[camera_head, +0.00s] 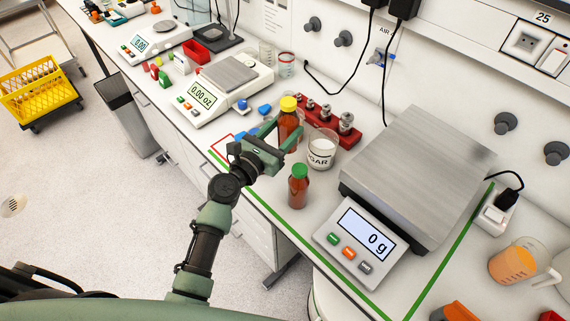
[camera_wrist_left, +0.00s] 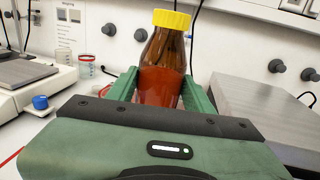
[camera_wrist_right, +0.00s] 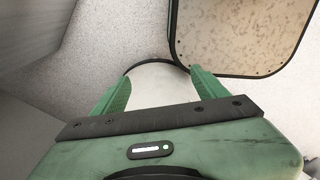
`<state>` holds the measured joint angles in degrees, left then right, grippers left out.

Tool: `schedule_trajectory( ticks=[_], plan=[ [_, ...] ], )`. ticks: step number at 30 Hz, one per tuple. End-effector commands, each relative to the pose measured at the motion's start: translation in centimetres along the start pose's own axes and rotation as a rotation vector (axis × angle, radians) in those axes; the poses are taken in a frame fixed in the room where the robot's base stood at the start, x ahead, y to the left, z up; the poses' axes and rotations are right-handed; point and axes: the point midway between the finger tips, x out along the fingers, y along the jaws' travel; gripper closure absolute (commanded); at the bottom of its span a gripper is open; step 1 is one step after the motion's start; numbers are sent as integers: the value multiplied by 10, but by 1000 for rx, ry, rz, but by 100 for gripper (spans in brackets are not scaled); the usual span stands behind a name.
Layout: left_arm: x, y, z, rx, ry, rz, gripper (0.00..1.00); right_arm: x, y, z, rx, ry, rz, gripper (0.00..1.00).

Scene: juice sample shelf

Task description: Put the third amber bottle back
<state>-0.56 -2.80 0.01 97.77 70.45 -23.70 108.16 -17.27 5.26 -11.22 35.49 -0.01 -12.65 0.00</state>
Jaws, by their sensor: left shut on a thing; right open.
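My left gripper (camera_head: 278,143) is shut on an amber bottle with a yellow cap (camera_head: 288,118), which it holds upright over the bench. In the left wrist view the same bottle (camera_wrist_left: 164,80) stands between the two green fingers, with red-brown liquid inside. Its base is hidden, so I cannot tell whether it touches the bench. A second amber bottle with a green cap (camera_head: 298,188) stands on the bench in front of the sugar jar (camera_head: 321,152). My right gripper (camera_wrist_right: 158,85) is open and empty, seen only in the right wrist view, away from the bench top.
A large scale reading 0 g (camera_head: 420,180) stands right of the bottles. A red block with metal weights (camera_head: 345,138) is behind them. A smaller scale (camera_head: 228,85) is at the left. A jug of orange liquid (camera_head: 512,262) stands at the right.

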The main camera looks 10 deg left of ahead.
Motion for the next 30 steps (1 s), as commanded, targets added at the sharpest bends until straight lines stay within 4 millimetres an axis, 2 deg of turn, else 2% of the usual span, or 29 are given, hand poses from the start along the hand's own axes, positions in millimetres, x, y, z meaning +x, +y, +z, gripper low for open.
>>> schedule_trajectory(
  ticks=[1, 9, 13, 20, 30],
  plan=[
    [0, 0, -20, 0, -2, 0, 100, 22, -3, 1, 1, 1, -3, 27],
    [0, 0, -65, 0, -3, 0, 100, 68, -18, 0, 5, 7, -18, 27],
    [0, 0, -76, 0, -3, 0, 100, 80, -19, 1, 3, 7, -19, 27],
    [0, 0, -83, 0, -2, 0, 100, 88, -18, 2, 1, 7, -18, 27],
    [0, 0, -122, 0, -2, 0, 100, 128, -12, 7, -2, 5, -10, 27]
  ],
)
